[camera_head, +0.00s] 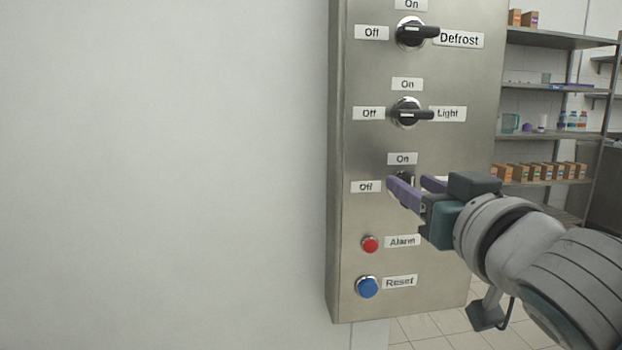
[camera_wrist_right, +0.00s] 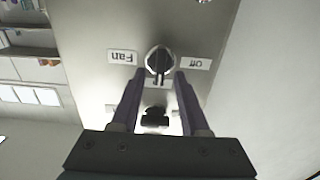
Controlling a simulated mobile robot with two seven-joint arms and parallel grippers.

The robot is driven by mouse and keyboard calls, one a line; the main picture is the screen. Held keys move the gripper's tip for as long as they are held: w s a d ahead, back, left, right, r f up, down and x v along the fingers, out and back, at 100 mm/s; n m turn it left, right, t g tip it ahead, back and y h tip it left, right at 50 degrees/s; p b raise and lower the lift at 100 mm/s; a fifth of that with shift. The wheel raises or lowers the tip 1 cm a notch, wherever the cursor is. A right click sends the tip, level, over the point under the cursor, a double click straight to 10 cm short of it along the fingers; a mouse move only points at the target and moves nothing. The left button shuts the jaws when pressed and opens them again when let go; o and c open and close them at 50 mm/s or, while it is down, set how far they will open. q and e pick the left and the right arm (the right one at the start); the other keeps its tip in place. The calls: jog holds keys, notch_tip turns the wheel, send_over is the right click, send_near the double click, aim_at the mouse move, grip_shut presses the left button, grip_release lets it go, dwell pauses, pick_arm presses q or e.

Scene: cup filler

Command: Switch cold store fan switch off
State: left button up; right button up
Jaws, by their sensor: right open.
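The fan switch is a round knob (camera_wrist_right: 159,60) with a black handle. In the right wrist view, which is upside down, it sits between a "Fan" label (camera_wrist_right: 122,57) and an "Off" label (camera_wrist_right: 195,64). Its handle looks in line with the "On" label side, not turned toward "Off". My right gripper (camera_head: 407,182) is open in front of it and hides most of it in the head view. In the right wrist view, the purple fingertips (camera_wrist_right: 159,78) lie on either side of the knob's lower edge; contact cannot be told. My left gripper is out of view.
The steel panel (camera_head: 345,220) also carries the Defrost switch (camera_head: 412,34), the Light switch (camera_head: 407,113), a red Alarm button (camera_head: 370,244) and a blue Reset button (camera_head: 367,287). A bare wall (camera_head: 160,180) is left. Shelves (camera_head: 560,131) with boxes stand behind right.

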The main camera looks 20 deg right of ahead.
jog(key=shift+w+d, duration=0.15)
jog(key=shift+w, duration=0.25)
jog(key=shift+c, duration=0.2)
grip_shut()
